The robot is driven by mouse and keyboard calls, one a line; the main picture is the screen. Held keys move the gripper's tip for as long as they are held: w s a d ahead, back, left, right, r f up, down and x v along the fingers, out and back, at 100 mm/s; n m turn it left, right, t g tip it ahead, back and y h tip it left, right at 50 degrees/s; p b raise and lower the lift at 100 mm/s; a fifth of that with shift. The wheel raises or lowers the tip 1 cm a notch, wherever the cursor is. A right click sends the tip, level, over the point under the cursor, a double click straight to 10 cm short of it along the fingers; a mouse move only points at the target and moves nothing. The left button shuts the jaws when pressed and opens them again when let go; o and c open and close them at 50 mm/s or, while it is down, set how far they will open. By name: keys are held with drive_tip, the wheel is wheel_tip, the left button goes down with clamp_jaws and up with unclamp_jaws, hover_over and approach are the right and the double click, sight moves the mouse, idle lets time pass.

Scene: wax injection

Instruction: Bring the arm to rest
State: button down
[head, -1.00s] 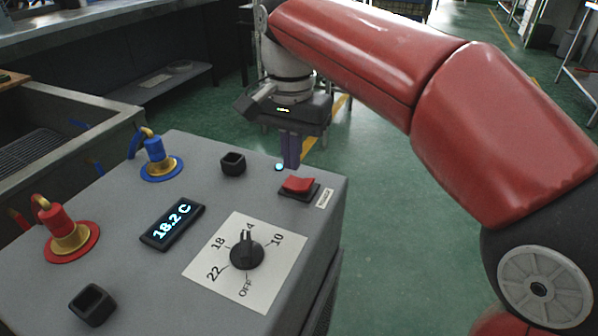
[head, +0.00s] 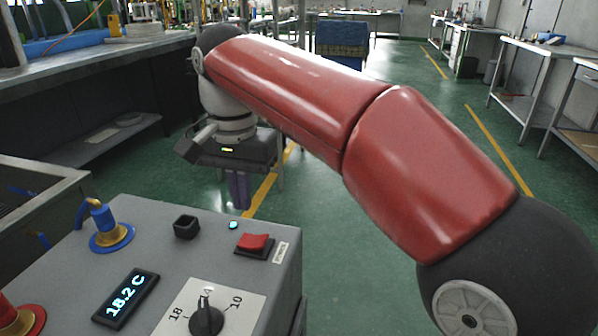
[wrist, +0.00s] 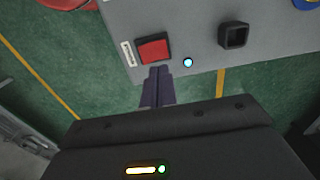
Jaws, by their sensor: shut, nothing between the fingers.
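My gripper (head: 238,190) points down, shut and empty, behind the far edge of the grey control box (head: 205,252) in the head view. In the wrist view its purple fingers (wrist: 158,87) lie together close to the red rocker switch (wrist: 154,48). I cannot tell whether they touch the box. My red arm (head: 290,90) reaches across the head view from the right. The red switch (head: 254,242) sits near the box's far right corner, beside a lit blue-white indicator (head: 233,225). The display (head: 127,298) reads 18.2 C.
The box also bears a black dial (head: 206,318), a black square socket (head: 187,227), a blue fitting (head: 103,228) and a red fitting (head: 18,318). A metal sink (head: 50,185) stands at the left. The green floor right of the box is open. Tables (head: 545,65) stand at the far right.

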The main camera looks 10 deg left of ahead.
drive_tip(key=d+f+t, duration=0.1)
drive_tip(key=d+t, duration=0.1)
drive_tip(key=d, duration=1)
drive_tip(key=s+d+f+t, duration=0.1)
drive_tip(key=s+d+f, duration=0.2)
drive_tip(key=d, duration=0.3)
drive_tip(key=s+d+f+t, duration=0.1)
drive_tip(key=s+d+f, duration=0.3)
drive_tip(key=d, duration=0.3)
drive_tip(key=s+d+f+n+t, duration=0.1)
drive_tip(key=s+d+f, duration=0.2)
drive_tip(key=d+f, duration=0.2)
drive_tip(key=shift+s+d+f+t, duration=0.3)
drive_tip(key=shift+s+d, duration=0.05)
drive_tip(key=shift+d, duration=0.7)
